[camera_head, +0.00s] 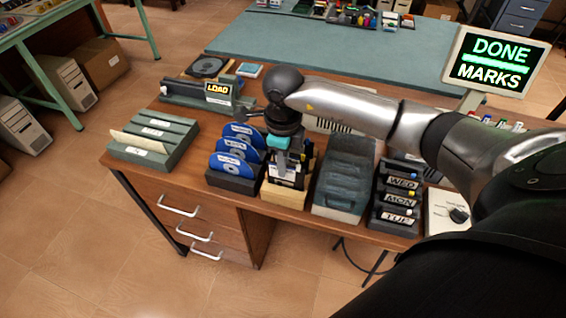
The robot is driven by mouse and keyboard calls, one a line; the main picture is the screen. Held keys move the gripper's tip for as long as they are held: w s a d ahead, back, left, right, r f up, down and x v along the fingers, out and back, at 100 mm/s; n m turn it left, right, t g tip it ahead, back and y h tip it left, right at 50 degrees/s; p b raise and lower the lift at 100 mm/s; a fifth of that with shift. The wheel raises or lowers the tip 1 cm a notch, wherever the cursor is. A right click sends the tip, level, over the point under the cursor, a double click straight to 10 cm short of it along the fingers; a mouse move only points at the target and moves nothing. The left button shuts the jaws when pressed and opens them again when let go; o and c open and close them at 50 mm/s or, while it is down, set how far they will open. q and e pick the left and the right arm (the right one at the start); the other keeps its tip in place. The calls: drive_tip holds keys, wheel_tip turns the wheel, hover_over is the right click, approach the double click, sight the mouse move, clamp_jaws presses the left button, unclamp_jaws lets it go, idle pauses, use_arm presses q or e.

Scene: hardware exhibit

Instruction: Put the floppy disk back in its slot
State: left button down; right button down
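A light wooden holder (284,195) stands at the front of the desk, with dark floppy disks (283,181) with white labels upright in it. My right arm reaches in from the right, and my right gripper (281,163) points down right over this holder, at the disks. Its wrist and a teal part above the fingers cover the holder's back slots. The fingertips are small and blend with the disks, so I cannot tell whether they hold one. My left gripper is out of view.
Left of the holder is a rack of blue discs (236,161); farther left is a grey-green divided box (153,138). Right are a grey-green bin (345,180) and a day-labelled rack (399,197). A LOAD sign (218,92) stands behind, and a DONE MARKS screen (496,62) at right.

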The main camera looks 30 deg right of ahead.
drive_tip(key=shift+f+b, duration=0.9)
drive_tip(key=shift+f, duration=0.35)
drive_tip(key=c, duration=1)
unclamp_jaws()
wheel_tip(320, 180, up, 8)
drive_tip(key=p, duration=0.6)
drive_tip(key=shift+r, duration=0.1)
